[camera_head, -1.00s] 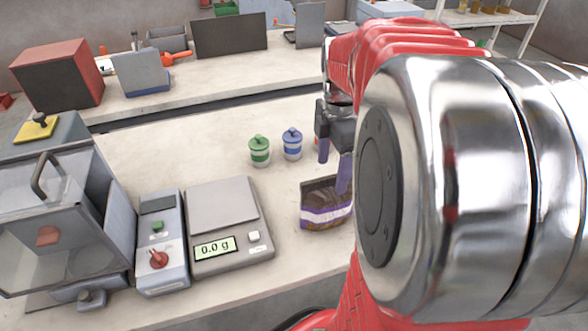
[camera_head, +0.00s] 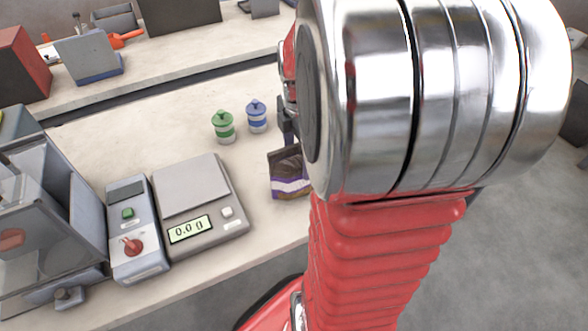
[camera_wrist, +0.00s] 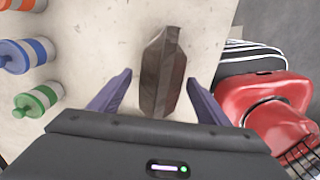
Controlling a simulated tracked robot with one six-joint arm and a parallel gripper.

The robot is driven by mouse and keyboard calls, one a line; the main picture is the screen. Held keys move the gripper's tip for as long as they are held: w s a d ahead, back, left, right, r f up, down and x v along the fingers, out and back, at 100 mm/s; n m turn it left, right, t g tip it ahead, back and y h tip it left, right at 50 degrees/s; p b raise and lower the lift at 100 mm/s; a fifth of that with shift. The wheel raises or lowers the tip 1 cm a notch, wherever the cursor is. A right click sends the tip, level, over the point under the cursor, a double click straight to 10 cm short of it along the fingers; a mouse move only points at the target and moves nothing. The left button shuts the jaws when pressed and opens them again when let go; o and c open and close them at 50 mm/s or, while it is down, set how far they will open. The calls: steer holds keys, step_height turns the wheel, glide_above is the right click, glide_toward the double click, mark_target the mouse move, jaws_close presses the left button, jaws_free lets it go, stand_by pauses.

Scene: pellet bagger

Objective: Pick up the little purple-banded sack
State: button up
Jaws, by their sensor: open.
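The sack (camera_head: 288,172) stands on the bench right of the scale, brown with a purple and white band. My arm hides its right side in the head view. In the wrist view the sack (camera_wrist: 162,70) shows from above as a narrow brown shape. My gripper (camera_wrist: 158,78) is open, with one purple finger on each side of the sack's line and a visible gap to each. I cannot tell how far the fingertips are above the sack. In the head view my arm covers most of the gripper.
The scale (camera_head: 195,185) reads about 0.0 g, left of the sack. A green-lidded jar (camera_head: 223,127) and a blue-lidded jar (camera_head: 257,117) stand behind it. An orange-banded jar (camera_wrist: 18,5) shows in the wrist view. The bench's front edge is close to the sack.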

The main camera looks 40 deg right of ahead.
steer(key=shift+f, duration=0.6)
steer(key=shift+c, duration=0.7)
steer(key=c, duration=1.5)
steer(key=shift+o, duration=0.2)
steer(key=shift+r, duration=0.1)
step_height(320, 180, up, 9)
steer(key=shift+r, duration=0.45)
